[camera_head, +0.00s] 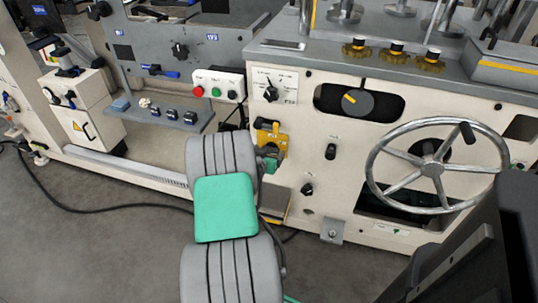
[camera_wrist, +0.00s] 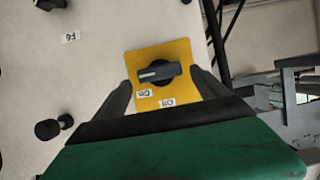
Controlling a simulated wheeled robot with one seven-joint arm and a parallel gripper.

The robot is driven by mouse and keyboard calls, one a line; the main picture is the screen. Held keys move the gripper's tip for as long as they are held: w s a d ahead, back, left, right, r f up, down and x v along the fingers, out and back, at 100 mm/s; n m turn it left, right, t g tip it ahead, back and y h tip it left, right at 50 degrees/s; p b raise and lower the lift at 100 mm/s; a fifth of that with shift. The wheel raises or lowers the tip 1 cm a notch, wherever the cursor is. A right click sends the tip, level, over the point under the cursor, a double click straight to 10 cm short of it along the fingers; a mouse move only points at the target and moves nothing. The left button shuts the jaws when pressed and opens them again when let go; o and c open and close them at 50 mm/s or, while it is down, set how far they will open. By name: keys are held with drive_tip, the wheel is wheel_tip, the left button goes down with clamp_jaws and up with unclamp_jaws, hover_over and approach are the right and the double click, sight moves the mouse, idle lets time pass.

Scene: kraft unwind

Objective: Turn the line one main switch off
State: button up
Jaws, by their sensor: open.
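The line one main switch is a dark rotary handle on a yellow plate (camera_head: 269,131), low on the cream machine front. It also shows in the wrist view (camera_wrist: 160,72), where the handle lies nearly level with a white mark on its left end. Two small white labels on the plate appear upside down and look like ON and OFF. My gripper (camera_wrist: 162,84) is open, its dark fingers on either side of the plate in the wrist view. Nothing is between the fingertips; contact with the handle cannot be told. In the head view my arm hides most of the gripper.
A push-button box (camera_head: 218,85) and a small selector (camera_head: 271,92) sit above the switch. A large handwheel (camera_head: 433,169) is at right, with black knobs (camera_head: 331,151) between. A cable (camera_head: 110,209) lies on the open floor at left.

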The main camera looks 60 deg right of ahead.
drive_tip(key=shift+w+d+f, duration=0.1)
drive_tip(key=shift+d+f, duration=0.15)
drive_tip(key=shift+d, duration=0.35)
drive_tip(key=shift+c, duration=0.4)
drive_tip(key=c, duration=1.3)
